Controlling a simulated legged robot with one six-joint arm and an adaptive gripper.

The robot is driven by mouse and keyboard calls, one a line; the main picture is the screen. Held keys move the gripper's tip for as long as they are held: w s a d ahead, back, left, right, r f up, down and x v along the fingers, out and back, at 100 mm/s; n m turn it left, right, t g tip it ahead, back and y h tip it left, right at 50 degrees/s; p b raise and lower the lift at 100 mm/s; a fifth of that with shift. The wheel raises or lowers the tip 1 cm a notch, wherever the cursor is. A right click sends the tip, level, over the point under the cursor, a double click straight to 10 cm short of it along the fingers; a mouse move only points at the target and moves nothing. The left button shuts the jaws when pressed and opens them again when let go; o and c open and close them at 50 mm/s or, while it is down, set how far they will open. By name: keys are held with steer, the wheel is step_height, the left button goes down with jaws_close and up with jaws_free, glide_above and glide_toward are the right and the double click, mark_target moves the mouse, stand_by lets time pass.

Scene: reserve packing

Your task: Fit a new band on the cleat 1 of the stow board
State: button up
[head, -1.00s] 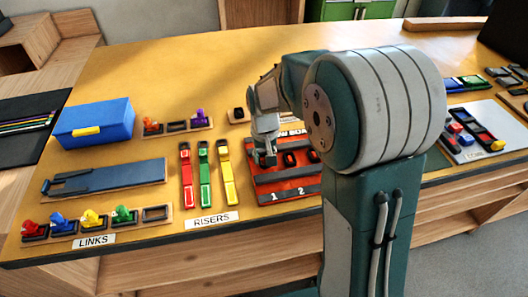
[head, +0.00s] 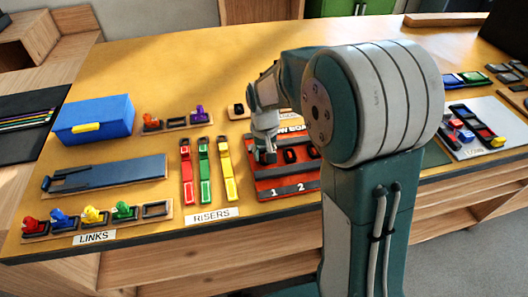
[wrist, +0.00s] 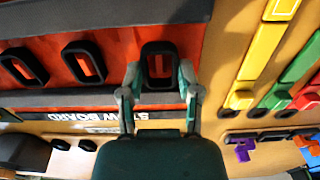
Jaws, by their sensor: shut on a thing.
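The red stow board (head: 262,182) with dark bars lies in the middle of the table, partly behind my arm. It also shows upside down in the wrist view (wrist: 118,44). Its printed numbers 1 and 2 are on the near edge. My gripper (wrist: 160,88) is shut on a black band (wrist: 147,60) at the number 1 end of the board. I cannot tell whether the band is seated on cleat 1 or just above it. Two other black bands, one in the middle (wrist: 84,63) and one farther along (wrist: 24,67), sit on the board beside it. In the head view my gripper (head: 266,152) covers the cleat 1 area.
Red, green and yellow risers (head: 226,175) lie just left of the board. A small holder (head: 238,112) with a black piece stands behind it. A blue box (head: 95,120) and a row of links (head: 93,217) are farther left.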

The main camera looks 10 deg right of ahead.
steer(key=shift+f, duration=0.4)
steer(key=o, duration=0.8)
step_height(320, 180, up, 12)
steer(key=f, duration=0.1)
steer(key=s+d+r+t, duration=0.1)
steer(key=s+r+t, duration=0.1)
steer(key=s, duration=0.5)
steer(key=s+d+r+t, duration=0.1)
steer(key=s+r, duration=0.1)
steer(key=s, duration=0.5)
steer(key=s+d+r+t, duration=0.1)
steer(key=s+r+t, duration=0.1)
steer(key=s, duration=0.5)
steer(key=shift+s+d+t, duration=0.15)
steer(key=shift+d+t, duration=0.1)
steer(key=shift+t, duration=0.05)
